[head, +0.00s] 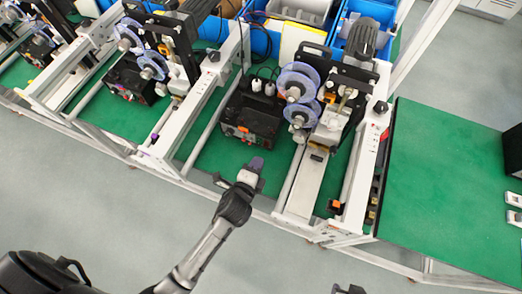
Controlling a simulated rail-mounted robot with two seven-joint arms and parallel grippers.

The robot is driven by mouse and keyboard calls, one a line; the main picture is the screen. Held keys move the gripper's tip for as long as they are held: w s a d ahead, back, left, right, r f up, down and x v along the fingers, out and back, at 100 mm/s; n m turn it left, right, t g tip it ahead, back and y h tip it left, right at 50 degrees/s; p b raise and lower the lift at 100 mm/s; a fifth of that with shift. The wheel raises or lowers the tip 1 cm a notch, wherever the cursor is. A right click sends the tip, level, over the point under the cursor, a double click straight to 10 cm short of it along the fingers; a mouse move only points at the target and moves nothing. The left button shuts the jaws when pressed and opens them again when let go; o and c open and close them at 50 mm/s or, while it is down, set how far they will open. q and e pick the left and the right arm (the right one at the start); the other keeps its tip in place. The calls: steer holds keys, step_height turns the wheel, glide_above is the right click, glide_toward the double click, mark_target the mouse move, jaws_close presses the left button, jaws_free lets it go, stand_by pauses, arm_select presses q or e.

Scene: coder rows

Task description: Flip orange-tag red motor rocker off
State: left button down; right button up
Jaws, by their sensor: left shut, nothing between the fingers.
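My left gripper (253,168) reaches up from the bottom left and is shut and empty. Its tip is over the green bench top, in front of the middle machine's black control box (250,115) and apart from it. That box has small red and orange parts on its front, too small to tell which is the red motor rocker. An orange tag-like piece (334,205) sits low at the front of the right-hand machine. My right gripper cannot be made out; only a dark piece, perhaps of my right arm, shows at the bottom edge.
White rails (205,92) and (366,165) stand on either side of the middle machine. Clear spools (299,82) and a metal conveyor (305,185) are right of the box. A bare green table (450,190) lies at the right. Blue bins (262,42) stand behind.

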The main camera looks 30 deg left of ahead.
arm_select(q)
steer(key=s+r, duration=0.3)
steer(key=s, duration=0.3)
steer(key=shift+d+p, duration=0.2)
steer(key=shift+p, duration=0.15)
steer(key=shift+s+r, duration=0.1)
steer(key=shift+s, duration=0.05)
